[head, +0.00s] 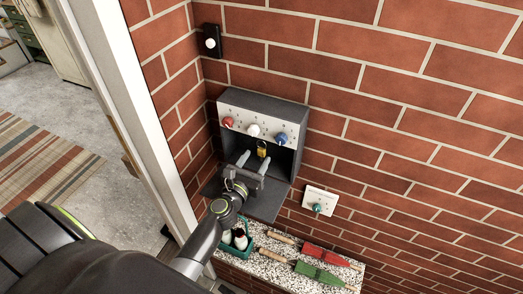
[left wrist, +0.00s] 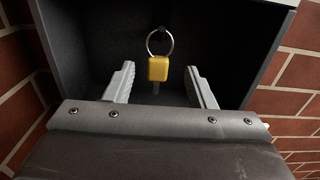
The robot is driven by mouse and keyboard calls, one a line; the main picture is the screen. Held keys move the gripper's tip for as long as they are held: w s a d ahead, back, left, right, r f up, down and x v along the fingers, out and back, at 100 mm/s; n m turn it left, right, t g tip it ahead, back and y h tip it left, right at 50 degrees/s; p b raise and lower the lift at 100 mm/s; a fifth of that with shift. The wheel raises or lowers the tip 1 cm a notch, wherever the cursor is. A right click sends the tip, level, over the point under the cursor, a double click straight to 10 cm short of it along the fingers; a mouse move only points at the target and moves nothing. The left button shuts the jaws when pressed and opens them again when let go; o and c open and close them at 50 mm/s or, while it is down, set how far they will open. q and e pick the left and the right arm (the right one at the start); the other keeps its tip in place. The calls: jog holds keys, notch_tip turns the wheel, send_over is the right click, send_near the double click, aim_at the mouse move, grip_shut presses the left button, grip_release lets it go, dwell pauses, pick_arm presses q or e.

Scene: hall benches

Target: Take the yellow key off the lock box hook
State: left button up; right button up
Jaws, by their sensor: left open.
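The yellow key (head: 262,149) hangs by its ring inside the open lock box (head: 245,101), which is fixed to the brick wall. In the left wrist view the key (left wrist: 158,69) hangs from a dark hook (left wrist: 162,30) at the back of the box. My left gripper (head: 252,162) is open at the front of the box. Its two fingers (left wrist: 160,85) stand on either side of the key, and the key shows between them without visible contact. My right gripper is not in view.
The box front carries red (head: 228,122), white (head: 253,130) and blue (head: 281,139) knobs. A wall plate with a teal knob (head: 317,208) is at right. Below, a speckled ledge (head: 262,243) holds a teal caddy (head: 229,250) and red and green tools (head: 320,277). A door frame (head: 120,95) stands left.

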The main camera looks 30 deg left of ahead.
aim_at(260, 151)
pick_arm(q)
jog(key=shift+w+a, duration=0.15)
jog(key=shift+w, duration=1.3)
jog(key=shift+w+a, duration=0.1)
jog(key=shift+w, duration=1.3)
jog(key=shift+r, duration=0.1)
jog(key=shift+s, duration=0.1)
jog(key=shift+c, duration=0.4)
jog(key=c, duration=0.9)
